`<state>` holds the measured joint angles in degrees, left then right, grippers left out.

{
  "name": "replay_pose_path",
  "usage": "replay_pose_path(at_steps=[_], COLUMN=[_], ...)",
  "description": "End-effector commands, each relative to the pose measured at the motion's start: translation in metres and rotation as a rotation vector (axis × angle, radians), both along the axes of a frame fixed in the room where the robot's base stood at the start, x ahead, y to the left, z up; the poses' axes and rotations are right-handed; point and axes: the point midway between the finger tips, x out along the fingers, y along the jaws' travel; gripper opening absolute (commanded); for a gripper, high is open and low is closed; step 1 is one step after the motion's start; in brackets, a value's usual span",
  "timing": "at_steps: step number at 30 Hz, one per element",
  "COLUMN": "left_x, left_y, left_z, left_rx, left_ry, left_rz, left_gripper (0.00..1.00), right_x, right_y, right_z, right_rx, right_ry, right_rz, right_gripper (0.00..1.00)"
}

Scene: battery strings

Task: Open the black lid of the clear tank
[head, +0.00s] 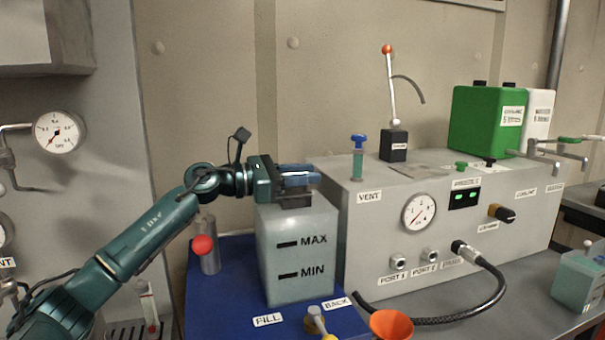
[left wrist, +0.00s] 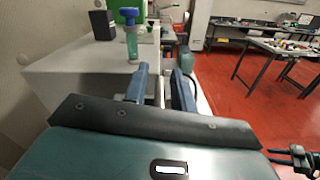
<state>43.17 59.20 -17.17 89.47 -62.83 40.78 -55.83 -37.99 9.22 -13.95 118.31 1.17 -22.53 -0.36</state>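The clear tank (head: 298,255), marked MAX and MIN, stands upright on a blue surface in the head view. A small dark part that looks like its black lid (head: 294,201) shows at its top, mostly hidden by my left gripper. My left gripper (head: 304,175) reaches in from the left, level, just over the tank's top. In the left wrist view its two fingers (left wrist: 162,75) stand apart with a gap between them. I cannot tell whether they touch the lid.
A grey console (head: 375,270) with a gauge (head: 419,211) and a blue-capped vial (head: 358,158) stands close right of the tank. A red ball (head: 203,245) is left of it. An orange funnel (head: 391,325) and a black hose (head: 490,285) lie in front.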

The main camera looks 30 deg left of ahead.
Motion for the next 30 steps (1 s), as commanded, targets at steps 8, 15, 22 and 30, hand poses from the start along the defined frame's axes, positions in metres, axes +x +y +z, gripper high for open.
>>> replay_pose_path(at_steps=[8,15,22,30], left_x=[0.000,0.000,0.000,-0.001], left_y=[0.000,0.001,0.001,0.012], left_z=[0.000,0.000,0.000,0.002], left_rx=[0.000,0.000,0.001,-0.021], left_ry=[0.000,0.000,-0.001,0.017], left_rz=[0.000,0.001,0.002,0.005], left_gripper=[0.03,0.00,0.00,0.00], right_x=[0.000,0.000,-0.001,-0.004], right_y=[0.000,0.000,0.000,0.000], right_z=[0.000,0.000,0.000,-0.002], right_rx=[-0.001,-0.002,-0.003,-0.001], right_ry=[0.001,0.000,0.001,0.007], right_rz=[0.002,0.004,0.004,0.005], right_gripper=[0.36,0.36,0.36,0.36])
